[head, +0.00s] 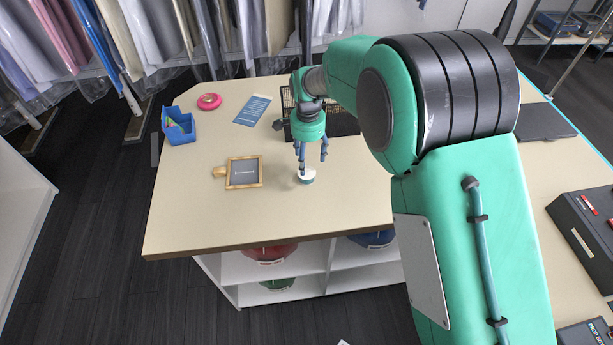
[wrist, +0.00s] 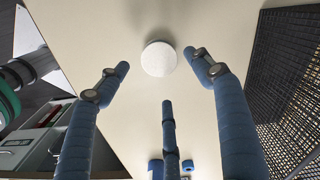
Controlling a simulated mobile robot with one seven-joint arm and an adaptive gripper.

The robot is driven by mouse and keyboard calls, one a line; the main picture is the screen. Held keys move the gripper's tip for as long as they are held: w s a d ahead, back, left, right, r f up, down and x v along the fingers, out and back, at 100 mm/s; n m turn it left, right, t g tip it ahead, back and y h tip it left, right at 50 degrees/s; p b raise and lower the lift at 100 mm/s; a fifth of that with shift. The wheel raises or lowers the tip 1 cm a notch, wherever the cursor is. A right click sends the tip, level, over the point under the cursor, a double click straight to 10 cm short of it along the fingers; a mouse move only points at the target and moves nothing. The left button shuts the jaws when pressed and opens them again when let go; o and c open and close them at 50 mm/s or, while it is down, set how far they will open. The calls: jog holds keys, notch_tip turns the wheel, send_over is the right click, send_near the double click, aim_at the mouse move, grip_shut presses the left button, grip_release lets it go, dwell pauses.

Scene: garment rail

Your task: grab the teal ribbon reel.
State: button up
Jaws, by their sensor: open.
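The teal ribbon reel (head: 306,177) lies on the tan table below my gripper, with a white round top and a teal band on its side. In the wrist view the reel shows as a white disc (wrist: 158,59) near the top middle, between and beyond the tips of my two side fingers. My gripper (head: 312,164) points down above it with its blue fingers spread and nothing between them. The third finger is below the disc in the wrist view. I cannot tell the exact height of the fingertips over the reel.
Farther back are a blue bin (head: 179,127), a pink ring (head: 209,101) and a blue card (head: 252,110). A dark mesh basket (wrist: 290,75) stands close by, behind my gripper. The table's front edge is clear.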

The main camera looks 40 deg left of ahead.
aim_at(307, 172)
jog(key=shift+f, duration=0.85)
jog(key=shift+s+a+f+b, duration=0.1)
jog(key=shift+f+b, duration=0.25)
jog(key=shift+f, duration=2.25)
jog(key=shift+c, duration=0.5)
jog(key=c, duration=1)
